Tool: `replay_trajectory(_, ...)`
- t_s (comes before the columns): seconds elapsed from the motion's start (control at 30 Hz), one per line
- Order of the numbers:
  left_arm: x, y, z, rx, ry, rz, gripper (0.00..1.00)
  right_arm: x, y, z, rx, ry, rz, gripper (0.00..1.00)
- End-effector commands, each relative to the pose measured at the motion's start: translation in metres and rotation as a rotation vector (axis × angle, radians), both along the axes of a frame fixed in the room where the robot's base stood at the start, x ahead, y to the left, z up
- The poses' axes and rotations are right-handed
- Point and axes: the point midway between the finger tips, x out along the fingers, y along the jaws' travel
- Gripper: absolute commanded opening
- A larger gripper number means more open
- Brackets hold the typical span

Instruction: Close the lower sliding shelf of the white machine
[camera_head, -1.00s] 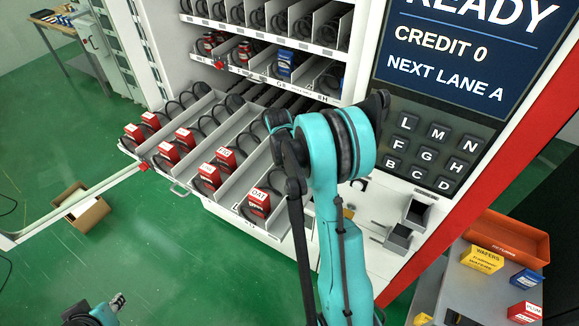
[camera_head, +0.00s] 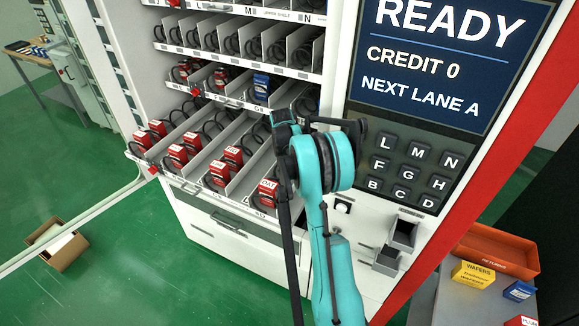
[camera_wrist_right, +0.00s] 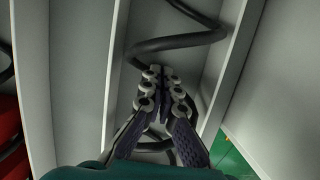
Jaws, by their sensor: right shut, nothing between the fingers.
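The lower sliding shelf (camera_head: 192,187) of the white machine (camera_head: 330,95) sticks out past the shelf above it in the head view. Red boxes stand at the front of its lanes, between grey dividers and black coils. My right arm covers the shelf's right end and hides the right gripper's fingertips there. In the right wrist view, my right gripper (camera_wrist_right: 162,85) is shut and empty, pointing along a lane between two pale dividers (camera_wrist_right: 226,75). A black coil (camera_wrist_right: 180,43) lies just beyond the fingertips; contact is unclear. My left gripper is out of view.
The upper shelf (camera_head: 235,65) sits inside the cabinet. A keypad (camera_head: 405,172) and screen are right of my arm. An orange bin (camera_head: 495,252) stands on a grey surface at the lower right. A cardboard box (camera_head: 62,248) is on the green floor at left.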

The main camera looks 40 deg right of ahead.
Motion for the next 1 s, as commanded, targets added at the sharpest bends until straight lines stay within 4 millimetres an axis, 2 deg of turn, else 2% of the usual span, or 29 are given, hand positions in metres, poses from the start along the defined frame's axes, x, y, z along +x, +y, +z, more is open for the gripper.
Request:
replay_trajectory(0.17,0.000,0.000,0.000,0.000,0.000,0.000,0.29,-0.001,0.002,0.007,0.000,0.000,0.000,0.00)
replay_trajectory(0.27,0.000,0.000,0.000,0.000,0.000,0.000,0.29,-0.002,0.006,0.022,0.000,0.000,0.001,0.00)
replay_trajectory(0.6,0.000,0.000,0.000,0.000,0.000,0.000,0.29,-0.009,0.021,0.092,0.000,0.000,0.000,0.00)
replay_trajectory(0.8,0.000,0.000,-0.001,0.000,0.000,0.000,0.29,-0.011,0.027,0.113,-0.001,-0.001,-0.002,0.00)
replay_trajectory(0.9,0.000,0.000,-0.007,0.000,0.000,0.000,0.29,-0.012,0.044,0.114,-0.004,-0.014,-0.031,0.00)
replay_trajectory(0.97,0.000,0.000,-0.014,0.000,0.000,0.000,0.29,-0.015,0.064,0.112,-0.009,-0.034,-0.075,0.00)
replay_trajectory(1.0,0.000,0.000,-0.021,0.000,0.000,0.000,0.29,-0.018,0.081,0.110,-0.012,-0.051,-0.115,0.00)
